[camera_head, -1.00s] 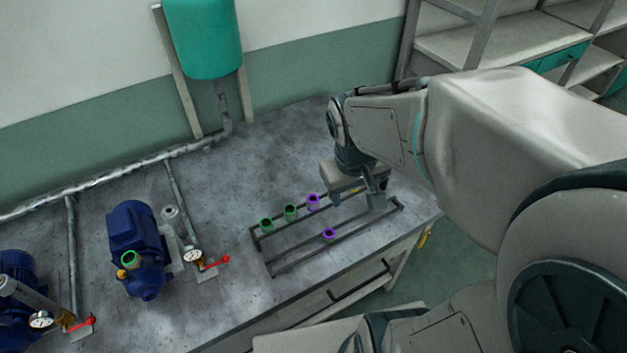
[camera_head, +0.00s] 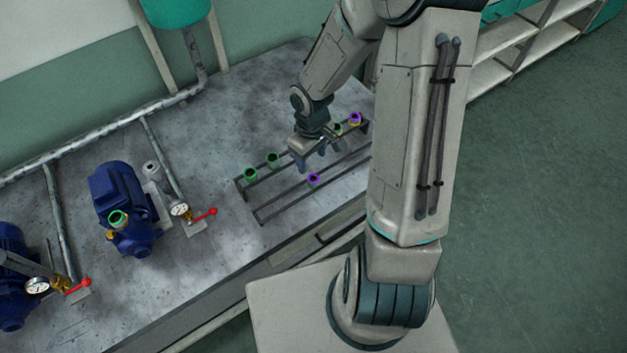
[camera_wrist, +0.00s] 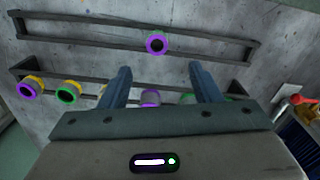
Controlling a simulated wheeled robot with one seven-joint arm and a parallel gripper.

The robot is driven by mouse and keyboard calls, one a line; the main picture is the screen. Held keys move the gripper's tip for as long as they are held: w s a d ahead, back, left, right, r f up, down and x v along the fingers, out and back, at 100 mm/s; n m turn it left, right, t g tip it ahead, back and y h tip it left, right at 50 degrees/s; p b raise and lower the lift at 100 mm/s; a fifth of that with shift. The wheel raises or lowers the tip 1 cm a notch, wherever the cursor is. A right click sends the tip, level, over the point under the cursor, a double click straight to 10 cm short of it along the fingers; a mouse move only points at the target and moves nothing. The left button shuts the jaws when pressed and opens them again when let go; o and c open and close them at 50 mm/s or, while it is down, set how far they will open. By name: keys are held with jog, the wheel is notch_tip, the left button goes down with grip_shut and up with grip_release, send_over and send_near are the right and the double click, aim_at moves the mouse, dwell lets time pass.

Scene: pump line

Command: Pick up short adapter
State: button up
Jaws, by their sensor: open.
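Several adapters stand in a dark two-rail rack (camera_head: 262,213) on the bench. Two green-ringed ones (camera_head: 250,174) (camera_head: 273,160) are at the left of the back rail. A purple-ringed one (camera_head: 313,180) stands alone on the front rail and shows in the wrist view (camera_wrist: 156,44). Yellow-bodied ones with a purple ring (camera_wrist: 28,88) and a green ring (camera_wrist: 68,92) are at the other end. My gripper (camera_wrist: 158,75) is open over the back rail, with a grey, purple-ringed adapter (camera_wrist: 149,98) between its fingers in the picture. I cannot tell which is the short adapter.
A blue pump (camera_head: 122,205) with a green-ringed port (camera_head: 118,218) stands left of the rack. Pipes run along the wall. Bare bench lies behind the rack.

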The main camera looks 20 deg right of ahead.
aim_at(313, 178)
jog(key=f, duration=1)
jog(key=shift+w+d, duration=0.15)
jog(key=shift+d, duration=0.05)
jog(key=c, duration=1.1)
